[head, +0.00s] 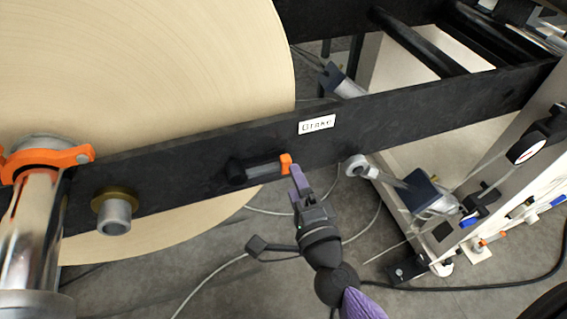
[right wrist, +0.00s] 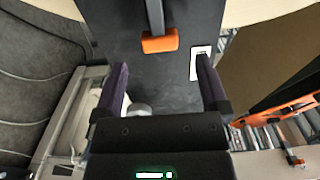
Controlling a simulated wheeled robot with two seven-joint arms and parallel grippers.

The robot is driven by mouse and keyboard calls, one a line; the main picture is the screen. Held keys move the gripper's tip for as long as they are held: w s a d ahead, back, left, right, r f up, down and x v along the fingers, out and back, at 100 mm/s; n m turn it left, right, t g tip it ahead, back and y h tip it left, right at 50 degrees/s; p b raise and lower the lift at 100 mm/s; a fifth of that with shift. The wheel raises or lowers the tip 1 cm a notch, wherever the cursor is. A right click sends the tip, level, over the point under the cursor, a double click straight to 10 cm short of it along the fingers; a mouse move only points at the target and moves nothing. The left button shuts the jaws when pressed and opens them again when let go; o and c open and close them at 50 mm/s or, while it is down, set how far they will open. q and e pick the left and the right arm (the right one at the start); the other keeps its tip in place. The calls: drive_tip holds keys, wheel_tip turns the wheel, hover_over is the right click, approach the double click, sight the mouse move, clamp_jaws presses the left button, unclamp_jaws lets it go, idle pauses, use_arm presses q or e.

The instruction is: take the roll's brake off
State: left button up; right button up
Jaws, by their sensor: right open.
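The brake lever is a grey bar with an orange end (head: 286,164) on a dark pivot (head: 236,171), lying roughly level along the black side rail (head: 410,108). A white label reading "Brake" (head: 317,124) is on the rail above it. My right gripper (head: 299,180) is just right of and below the orange end, apart from it. In the right wrist view the gripper (right wrist: 163,85) is open and empty, its purple fingers wide apart. The orange end (right wrist: 160,43) is ahead, between the finger lines. My left gripper is not in view.
The large kraft roll (head: 150,60) stands behind the rail. A chrome shaft with an orange collar (head: 75,156) and a brass-ringed stub (head: 115,211) are at left. A grey rod end (head: 357,167) and a cylinder are close on the right. Cables (head: 215,275) lie on the floor.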

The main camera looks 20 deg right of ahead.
sight(286, 164)
drive_tip(key=w, duration=0.6)
drive_tip(key=shift+a, duration=0.1)
clamp_jaws()
